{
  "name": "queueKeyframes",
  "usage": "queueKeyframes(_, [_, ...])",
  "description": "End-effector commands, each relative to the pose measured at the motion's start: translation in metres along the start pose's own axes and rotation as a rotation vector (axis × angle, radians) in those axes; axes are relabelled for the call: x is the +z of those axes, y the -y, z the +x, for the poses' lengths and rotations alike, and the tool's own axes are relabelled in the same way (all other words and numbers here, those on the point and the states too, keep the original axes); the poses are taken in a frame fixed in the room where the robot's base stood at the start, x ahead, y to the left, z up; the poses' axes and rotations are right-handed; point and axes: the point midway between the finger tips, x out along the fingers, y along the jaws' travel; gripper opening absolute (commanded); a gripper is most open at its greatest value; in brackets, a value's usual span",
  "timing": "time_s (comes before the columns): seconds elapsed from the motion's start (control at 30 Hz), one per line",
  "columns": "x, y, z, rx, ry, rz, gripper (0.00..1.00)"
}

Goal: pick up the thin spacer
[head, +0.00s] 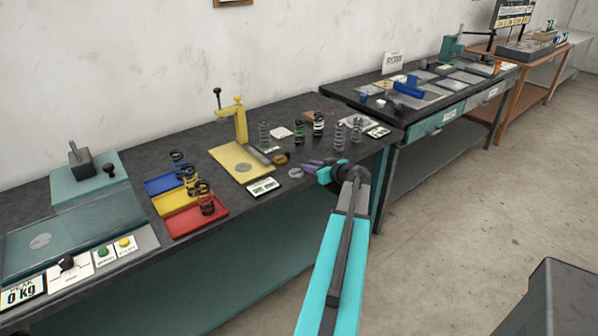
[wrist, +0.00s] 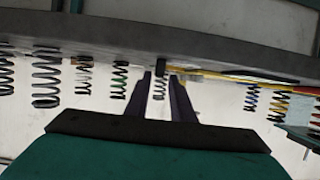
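My gripper (head: 308,165) reaches over the front part of the dark workbench. In the wrist view its two purple fingers (wrist: 160,75) stand apart with a gap between them, and nothing is held. A flat grey disc (head: 295,172) lies on the bench just left of the fingertips in the head view; it may be the thin spacer, but I cannot be sure. A small brownish-yellow piece (head: 280,159) lies just behind it. The wrist view is upside down. A thin spring (wrist: 159,89) shows between the fingers, farther off.
A yellow press (head: 236,165) stands left of the gripper, with a white label card (head: 263,187) in front. Several upright springs (head: 299,133) stand behind the gripper. Blue, yellow and red trays (head: 182,222) holding springs are farther left. A second bench (head: 345,92) stands at right.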

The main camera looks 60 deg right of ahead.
Motion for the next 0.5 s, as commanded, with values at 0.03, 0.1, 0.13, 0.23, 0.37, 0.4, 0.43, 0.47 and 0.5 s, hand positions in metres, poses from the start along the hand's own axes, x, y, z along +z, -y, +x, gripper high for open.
queueKeyframes(0.03, [-0.003,-0.001,0.005,-0.002,0.001,0.001,0.22])
queueKeyframes(0.1, [-0.003,-0.001,0.012,-0.003,0.001,0.0,0.22])
queueKeyframes(0.13, [-0.004,-0.001,0.015,-0.003,0.001,0.0,0.22])
queueKeyframes(0.23, [-0.004,-0.003,0.025,-0.001,0.001,0.001,0.22])
queueKeyframes(0.37, [-0.003,-0.002,0.037,-0.002,0.001,0.0,0.22])
queueKeyframes(0.4, [-0.002,-0.002,0.04,-0.002,0.001,0.0,0.22])
queueKeyframes(0.43, [-0.002,-0.002,0.041,-0.001,0.001,0.0,0.22])
queueKeyframes(0.47, [-0.002,-0.002,0.042,-0.001,0.0,0.0,0.22])
queueKeyframes(0.5, [-0.002,-0.002,0.043,0.0,0.0,0.0,0.22])
